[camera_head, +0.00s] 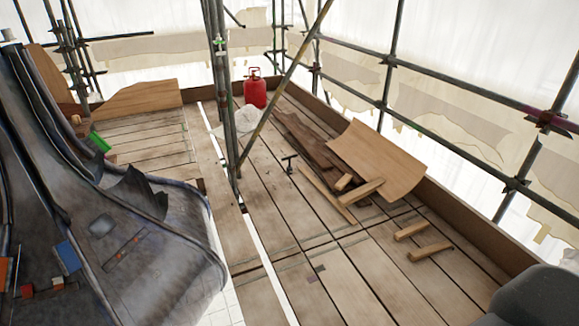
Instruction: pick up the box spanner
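A small dark T-shaped tool (289,161) lies on the scaffold boards near the middle of the view, to the right of the slanting pole. It may be the box spanner, but it is too small to tell for sure. Several small coloured items, including a blue one (67,257) and a thin dark reddish bar (125,247), rest on the grey sheeted surface at the left; I cannot tell what they are. Neither of my grippers is in view.
Scaffold poles (226,110) rise near the middle. A red gas bottle (256,91) stands at the back. A curved brown sheet (378,160) and loose timber pieces (410,230) lie at the right. Boards (300,225) in the middle foreground are mostly clear. A toe board (480,225) edges the right.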

